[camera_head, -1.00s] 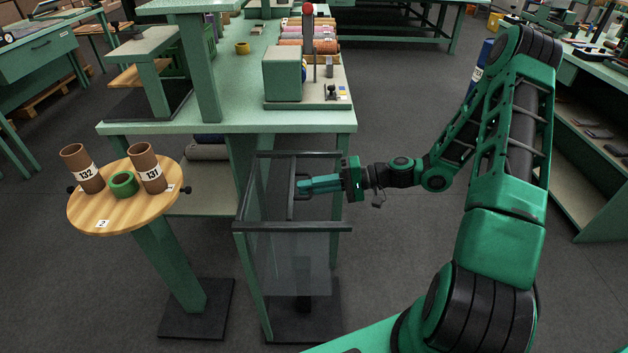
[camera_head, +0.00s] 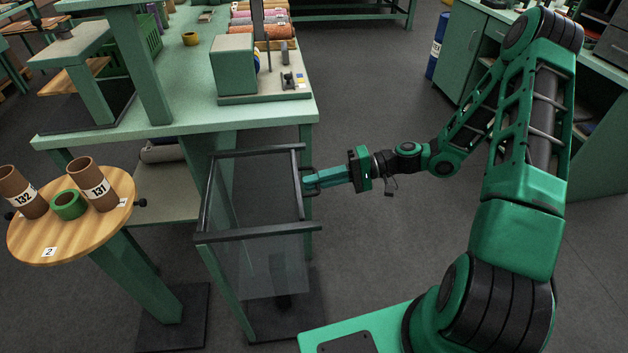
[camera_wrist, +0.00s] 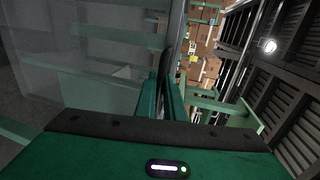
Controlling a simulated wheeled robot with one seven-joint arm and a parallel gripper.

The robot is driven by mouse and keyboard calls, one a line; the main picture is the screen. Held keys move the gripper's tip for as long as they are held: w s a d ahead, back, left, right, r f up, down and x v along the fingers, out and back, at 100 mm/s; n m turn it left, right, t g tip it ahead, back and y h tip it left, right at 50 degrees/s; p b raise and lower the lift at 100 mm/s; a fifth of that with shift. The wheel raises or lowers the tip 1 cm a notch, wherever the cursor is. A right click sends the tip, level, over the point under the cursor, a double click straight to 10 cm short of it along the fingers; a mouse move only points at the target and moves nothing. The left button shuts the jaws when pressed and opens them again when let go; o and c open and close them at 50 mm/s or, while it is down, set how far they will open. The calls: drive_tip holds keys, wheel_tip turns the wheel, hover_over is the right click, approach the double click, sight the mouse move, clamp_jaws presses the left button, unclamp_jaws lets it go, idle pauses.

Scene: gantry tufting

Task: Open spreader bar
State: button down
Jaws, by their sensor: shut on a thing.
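The spreader bar (camera_head: 298,165) is a dark bar lying across between two dark rails, at their right end, with a small dark handle on its outer side. A translucent sheet (camera_head: 262,245) hangs beneath the frame, and it also fills the left of the wrist view (camera_wrist: 90,60). My gripper (camera_head: 314,182) reaches in from the right and is shut on the handle. In the wrist view its two green fingers (camera_wrist: 161,98) close around a dark upright piece. The fingers partly hide the handle.
A round wooden table (camera_head: 85,225) with brown tubes and a green ring stands to the left. A green bench (camera_head: 175,105) stands behind the frame. The floor (camera_head: 400,255) right of the frame is clear under my arm.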

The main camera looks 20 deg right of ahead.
drive_tip(key=shift+f, duration=0.15)
drive_tip(key=c, duration=1.8)
unclamp_jaws()
drive_tip(key=shift+c, duration=0.2)
drive_tip(key=shift+d, duration=0.1)
drive_tip(key=v, duration=1)
drive_tip(key=shift+d, duration=0.35)
drive_tip(key=shift+w, duration=0.1)
